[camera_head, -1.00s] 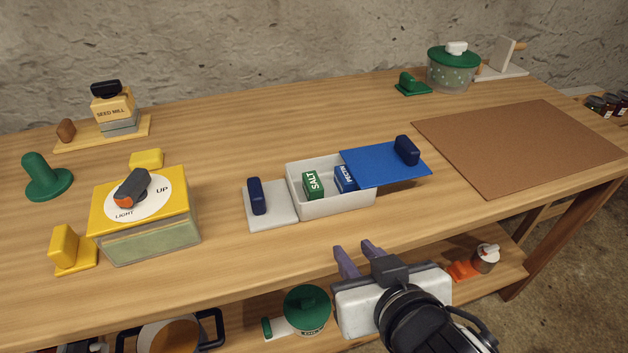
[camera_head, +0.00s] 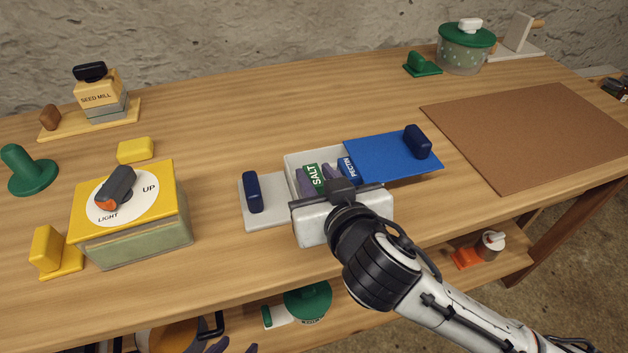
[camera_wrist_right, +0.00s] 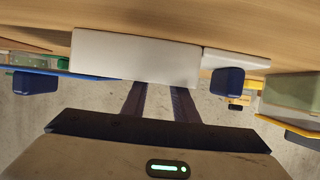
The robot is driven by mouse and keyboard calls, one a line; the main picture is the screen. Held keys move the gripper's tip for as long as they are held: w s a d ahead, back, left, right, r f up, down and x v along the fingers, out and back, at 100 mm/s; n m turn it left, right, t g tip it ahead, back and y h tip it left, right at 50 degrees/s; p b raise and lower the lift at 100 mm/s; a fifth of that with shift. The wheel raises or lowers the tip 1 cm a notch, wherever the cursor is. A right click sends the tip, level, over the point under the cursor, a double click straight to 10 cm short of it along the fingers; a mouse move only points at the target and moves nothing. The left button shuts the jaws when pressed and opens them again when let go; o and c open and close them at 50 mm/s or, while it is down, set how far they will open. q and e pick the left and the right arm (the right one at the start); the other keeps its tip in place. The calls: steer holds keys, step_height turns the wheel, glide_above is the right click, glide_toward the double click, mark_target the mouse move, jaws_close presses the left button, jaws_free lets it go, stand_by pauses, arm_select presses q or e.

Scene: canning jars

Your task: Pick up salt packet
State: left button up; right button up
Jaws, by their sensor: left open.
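The green salt packet (camera_head: 317,175) stands in the white box (camera_head: 292,160), beside the blue pectin packet (camera_head: 347,169). My right gripper (camera_head: 318,180) reaches into the box from the front, with its purple fingers apart on either side of the salt packet. Contact with the packet cannot be told. In the right wrist view, the box wall (camera_wrist_right: 135,58) hides the fingertips and the packet. My left gripper (camera_head: 234,347) shows only its purple fingertips at the bottom edge, apart, away from the box.
A blue lid panel (camera_head: 385,160) with a dark handle covers the box's right part. A grey panel (camera_head: 270,212) with a navy handle lies at its left. A yellow-topped box (camera_head: 150,225) stands further left. The table right of the box, before the brown mat (camera_head: 530,130), is clear.

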steer(key=shift+w+a+f, duration=0.2)
steer(key=shift+w+f, duration=0.05)
steer(key=shift+w, duration=0.35)
jaws_close()
